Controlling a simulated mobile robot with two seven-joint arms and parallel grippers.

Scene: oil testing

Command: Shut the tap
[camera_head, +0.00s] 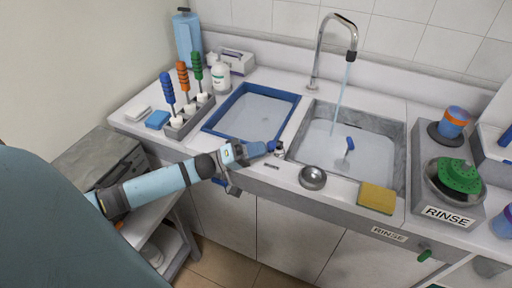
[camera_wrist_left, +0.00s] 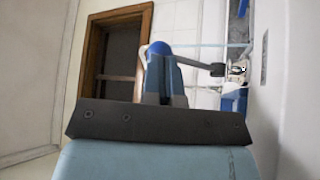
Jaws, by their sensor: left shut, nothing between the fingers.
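The curved chrome tap (camera_head: 318,48) stands behind the right sink basin. A thin stream of water (camera_head: 342,88) runs from its dark spout into the basin. My left gripper (camera_head: 262,149) is at the counter's front edge, between the two basins. It is beside a small metal fitting (camera_head: 280,151). In the left wrist view the shut fingers (camera_wrist_left: 165,75) have a blue rounded shape at their ends. A dark rod extends right from there to the metal fitting (camera_wrist_left: 237,70). I cannot tell whether the fingers touch the rod. My right gripper is not in view.
The blue-rimmed left basin (camera_head: 210,127) and grey right basin (camera_head: 401,155) hold liquid.

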